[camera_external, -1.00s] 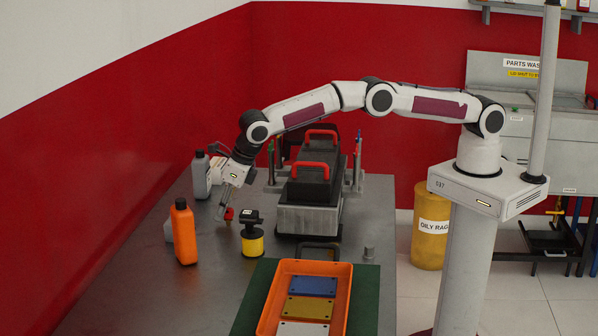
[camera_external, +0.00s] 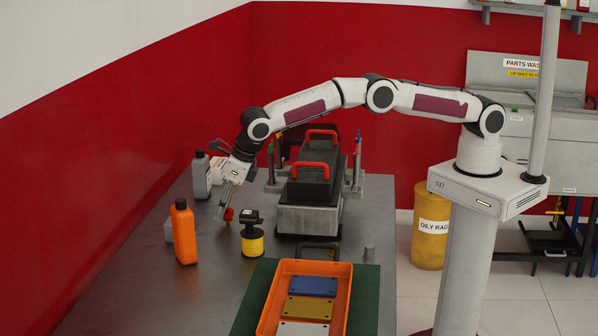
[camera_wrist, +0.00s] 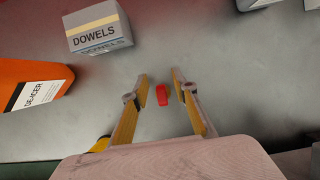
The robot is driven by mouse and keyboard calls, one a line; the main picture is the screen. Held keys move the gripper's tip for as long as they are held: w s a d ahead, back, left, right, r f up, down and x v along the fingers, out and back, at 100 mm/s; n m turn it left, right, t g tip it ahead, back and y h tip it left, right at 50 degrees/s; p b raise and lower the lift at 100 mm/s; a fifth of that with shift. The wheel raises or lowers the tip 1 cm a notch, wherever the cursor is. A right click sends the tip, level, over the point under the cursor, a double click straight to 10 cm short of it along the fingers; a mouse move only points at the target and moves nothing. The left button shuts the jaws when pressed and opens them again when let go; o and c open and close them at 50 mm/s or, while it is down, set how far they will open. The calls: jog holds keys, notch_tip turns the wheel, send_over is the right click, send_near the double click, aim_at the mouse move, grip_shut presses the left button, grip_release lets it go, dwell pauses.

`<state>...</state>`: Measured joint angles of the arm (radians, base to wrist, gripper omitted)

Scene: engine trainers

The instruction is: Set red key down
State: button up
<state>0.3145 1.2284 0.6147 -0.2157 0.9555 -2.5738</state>
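The red key (camera_external: 228,214) is low at the tabletop, between the orange bottle and the yellow-and-black filter-like part. In the wrist view the red key (camera_wrist: 162,95) lies between my two fingers, with a visible gap on each side. My gripper (camera_wrist: 161,92) is open around it and appears not to touch it. In the external view my gripper (camera_external: 222,211) points down at the grey bench (camera_external: 125,290), its fingertips close to the key. The key's underside is hidden, but it appears to rest on the bench.
An orange de-icer bottle (camera_external: 184,235) stands left of my gripper, and a grey bottle (camera_external: 201,176) behind. A dowels box (camera_wrist: 97,28) is nearby. The yellow-and-black part (camera_external: 252,236) stands close on the right. The engine block (camera_external: 309,195) and orange tray (camera_external: 342,300) are farther right.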

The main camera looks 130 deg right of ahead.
jog(key=v, duration=1.1)
dwell(0.3)
jog(key=shift+s, duration=0.1)
dwell(0.4)
jog(key=s+a+r+m+t+y, duration=0.1)
jog(key=s+a+r+m, duration=1.35)
jog(key=s+r, duration=0.6)
jog(key=s+a+f+m, duration=0.1)
jog(key=s+a+m, duration=0.3)
jog(key=s, duration=0.5)
jog(key=s+a+f+m+t+y, duration=0.1)
jog(key=s+a+m, duration=0.3)
jog(key=s, duration=0.6)
jog(key=s+a+f+m+y, duration=0.1)
jog(key=s+a+m, duration=0.3)
jog(key=s, duration=0.6)
jog(key=shift+s+f, duration=0.25)
jog(key=shift+f, duration=0.6)
